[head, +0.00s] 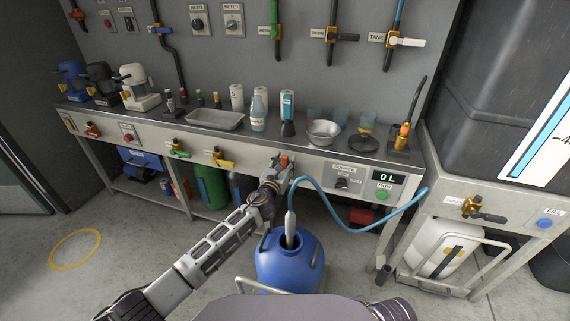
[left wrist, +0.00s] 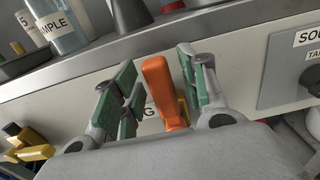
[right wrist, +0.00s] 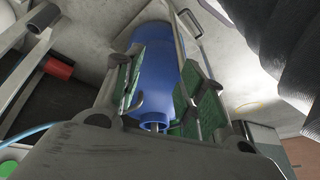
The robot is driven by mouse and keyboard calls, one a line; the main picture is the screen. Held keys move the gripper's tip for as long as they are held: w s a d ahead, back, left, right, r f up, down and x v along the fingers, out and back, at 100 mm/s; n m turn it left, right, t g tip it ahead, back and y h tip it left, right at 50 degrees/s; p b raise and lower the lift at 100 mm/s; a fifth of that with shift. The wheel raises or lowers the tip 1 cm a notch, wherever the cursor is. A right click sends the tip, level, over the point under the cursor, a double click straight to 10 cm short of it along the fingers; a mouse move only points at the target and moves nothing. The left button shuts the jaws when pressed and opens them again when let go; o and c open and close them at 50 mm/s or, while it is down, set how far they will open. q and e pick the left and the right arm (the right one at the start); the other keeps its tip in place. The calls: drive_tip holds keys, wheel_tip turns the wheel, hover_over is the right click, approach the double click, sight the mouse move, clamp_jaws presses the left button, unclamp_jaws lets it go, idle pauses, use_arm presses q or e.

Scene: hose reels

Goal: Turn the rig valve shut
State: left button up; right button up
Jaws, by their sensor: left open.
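The rig valve is on the bench front, its orange lever (head: 285,161) mostly behind my left gripper (head: 276,172) in the head view. In the left wrist view, the orange lever (left wrist: 160,90) points up on a brass body, beside a label whose visible letter is G. My left gripper (left wrist: 160,88) is open, with one green-padded finger on each side of the lever. Small gaps show, so I cannot see contact. My right gripper (right wrist: 160,100) is open and empty in the right wrist view, with a blue drum (right wrist: 155,70) beyond its fingers.
A display (head: 387,177) reads 0 L. A yellow valve (head: 221,159) sits left of my left gripper.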

use_arm(q)
drive_tip(key=shift+w, duration=0.15)
clamp_jaws()
idle(0.4)
